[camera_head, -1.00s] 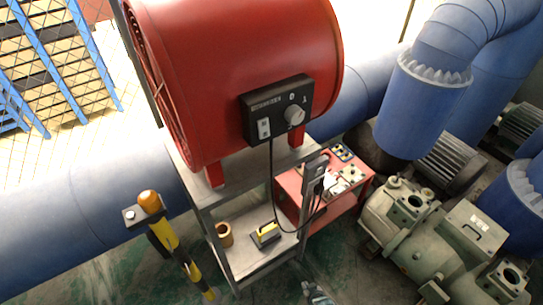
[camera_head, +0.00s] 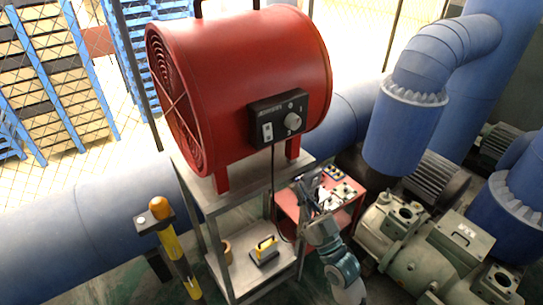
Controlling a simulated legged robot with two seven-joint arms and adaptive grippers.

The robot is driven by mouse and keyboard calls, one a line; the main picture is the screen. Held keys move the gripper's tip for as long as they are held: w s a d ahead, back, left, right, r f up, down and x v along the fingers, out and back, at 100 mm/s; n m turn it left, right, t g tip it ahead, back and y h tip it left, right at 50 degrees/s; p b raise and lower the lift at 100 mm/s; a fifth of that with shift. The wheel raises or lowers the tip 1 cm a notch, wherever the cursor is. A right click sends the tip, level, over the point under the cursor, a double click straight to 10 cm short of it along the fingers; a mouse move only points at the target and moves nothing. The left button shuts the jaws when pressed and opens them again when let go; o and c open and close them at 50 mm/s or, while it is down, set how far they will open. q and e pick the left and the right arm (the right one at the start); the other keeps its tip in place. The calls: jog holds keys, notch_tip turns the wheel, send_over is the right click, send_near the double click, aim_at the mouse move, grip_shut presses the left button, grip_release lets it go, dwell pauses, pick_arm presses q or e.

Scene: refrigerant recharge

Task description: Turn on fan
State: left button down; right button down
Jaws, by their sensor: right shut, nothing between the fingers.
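The red drum fan (camera_head: 235,80) stands on top of a grey metal cart (camera_head: 215,195). Its black control box (camera_head: 278,117) faces me, with a pale rocker switch (camera_head: 267,132) on the left and a round grey knob (camera_head: 293,121) on the right. A dark cable hangs from the box. My right gripper (camera_head: 306,186) is raised below and slightly right of the control box, apart from it, and is shut and empty. It hides part of the cart's right side and of the red table behind. My left gripper is not in view.
A yellow-and-black tool (camera_head: 264,251) lies on the cart's lower shelf beside a brown cup (camera_head: 226,252). A red table (camera_head: 290,205) with small items stands behind. A yellow-black post (camera_head: 172,245) is at left, pumps (camera_head: 425,250) and blue pipes (camera_head: 405,125) at right.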

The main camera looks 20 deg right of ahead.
aim_at(269, 136)
jog(key=shift+y, duration=0.3)
jog(key=p+x, duration=0.1)
jog(key=x, duration=0.2)
jog(key=p+x, duration=0.1)
jog(key=x, duration=0.3)
jog(key=s+r+p+x, duration=0.1)
jog(key=x, duration=0.3)
jog(key=shift+w+a+r, duration=0.2)
jog(key=shift+a, duration=0.1)
jog(key=shift+w+f, duration=0.2)
jog(key=shift+w, duration=0.6)
jog(key=shift+a, duration=0.15)
